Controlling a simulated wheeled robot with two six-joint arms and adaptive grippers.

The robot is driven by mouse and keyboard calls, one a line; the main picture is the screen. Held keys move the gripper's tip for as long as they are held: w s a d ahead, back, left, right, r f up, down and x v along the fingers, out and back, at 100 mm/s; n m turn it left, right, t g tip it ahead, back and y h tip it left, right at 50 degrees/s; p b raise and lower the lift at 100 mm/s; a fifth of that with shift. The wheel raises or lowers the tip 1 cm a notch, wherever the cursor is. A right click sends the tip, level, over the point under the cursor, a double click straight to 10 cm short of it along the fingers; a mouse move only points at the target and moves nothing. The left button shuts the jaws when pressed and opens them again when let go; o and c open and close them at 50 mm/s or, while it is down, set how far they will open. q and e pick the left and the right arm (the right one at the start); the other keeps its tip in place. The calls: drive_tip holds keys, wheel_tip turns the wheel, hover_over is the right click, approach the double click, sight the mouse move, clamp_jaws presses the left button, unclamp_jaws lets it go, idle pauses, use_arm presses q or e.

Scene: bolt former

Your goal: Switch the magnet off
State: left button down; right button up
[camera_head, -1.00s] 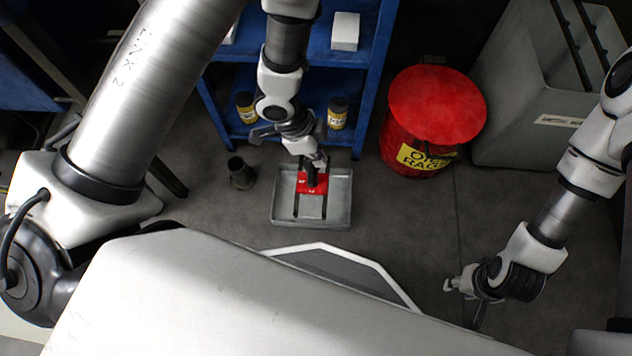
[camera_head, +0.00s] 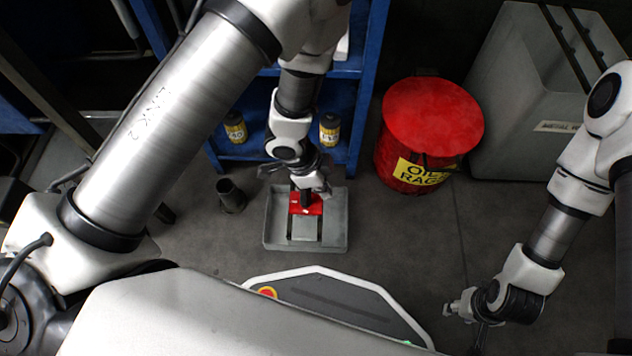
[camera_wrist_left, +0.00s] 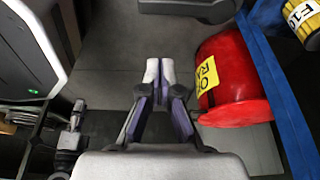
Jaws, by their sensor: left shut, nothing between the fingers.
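The magnet appears to be the red block with a dark upright part (camera_head: 313,209) in the grey metal tray (camera_head: 272,240) on the floor. My left gripper (camera_head: 324,190) comes down over the back of the tray, close above the red block. I cannot tell whether it touches the block, and the arm hides part of it. In the left wrist view the fingers (camera_wrist_left: 160,72) are together with nothing between them; the red block is not visible there. My right gripper (camera_head: 460,308) hangs over the floor at the lower right, away from the tray; its fingers are too small to read.
A dark cup (camera_head: 231,196) stands left of the tray. A blue shelf (camera_head: 368,100) with yellow-labelled containers is behind. A red oily-rags can (camera_head: 425,115) and a grey bin (camera_head: 530,100) stand to the right. Floor between tray and right arm is clear.

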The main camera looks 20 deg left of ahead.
use_arm(q)
drive_tip(key=a+f+b, duration=0.1)
drive_tip(key=s+a+f+b, duration=0.1)
drive_tip(key=a+b, duration=0.1)
drive_tip(key=shift+f, duration=0.1)
use_arm(e)
wheel_tip(320, 180, down, 4)
drive_tip(key=shift+f, duration=0.2)
drive_tip(key=shift+r, duration=0.1)
